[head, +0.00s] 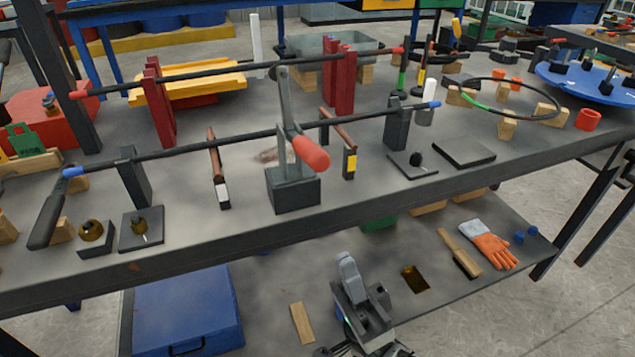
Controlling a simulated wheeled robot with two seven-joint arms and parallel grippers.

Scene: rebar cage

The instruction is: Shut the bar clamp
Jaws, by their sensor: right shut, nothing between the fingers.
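The bar clamp (296,168) stands near the table's front edge, on a dark block (293,191). It has a grey upright arm and a red-gripped handle (310,153) that slants down to the right, toward me. A long dark bar (220,143) with blue ends passes at the clamp; whether the clamp touches it I cannot tell. My right gripper (347,264) is shut and empty, at the bottom middle of the view. It appears in front of the table edge, below and right of the clamp and apart from it. My left gripper is not in view.
A second bar (230,67) with red ends lies behind on red posts. The table's front edge (230,239) runs between my gripper and the clamp. A lower shelf holds a blue case (187,310).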

